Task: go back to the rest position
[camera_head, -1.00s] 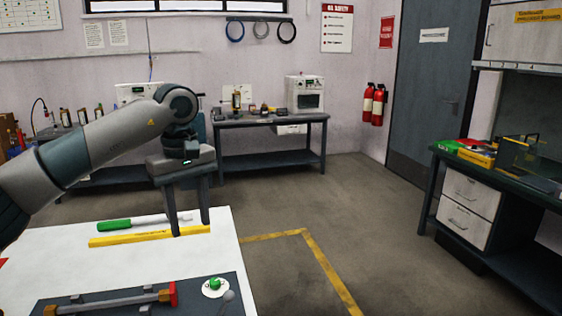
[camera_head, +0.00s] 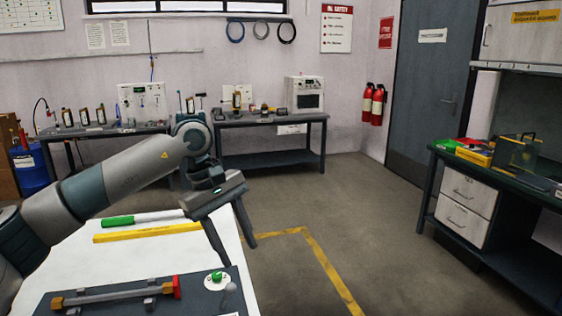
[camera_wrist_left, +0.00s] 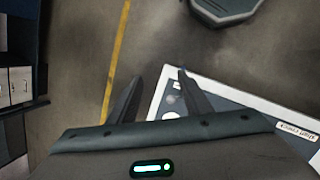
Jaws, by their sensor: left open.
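My left gripper (camera_head: 239,253) is open and empty. It hangs tilted above the right edge of the white table (camera_head: 190,256), with its fingers pointing down. In the left wrist view its two fingers (camera_wrist_left: 160,76) are apart, with nothing between them, over the table corner and the floor. A grey tube (camera_head: 112,294) with a brass end and a red end lies across supports on a dark mat (camera_head: 205,300) on the table. A round white piece with a green knob (camera_head: 216,277) sits at the right of the mat. My right gripper is not in view.
A green-handled tool (camera_head: 120,221) and a yellow bar (camera_head: 150,232) lie at the table's back. Workbenches stand along the back wall, and a drawer bench (camera_head: 468,200) stands at the right. The floor (camera_head: 350,220) between is clear, with yellow tape (camera_head: 325,265).

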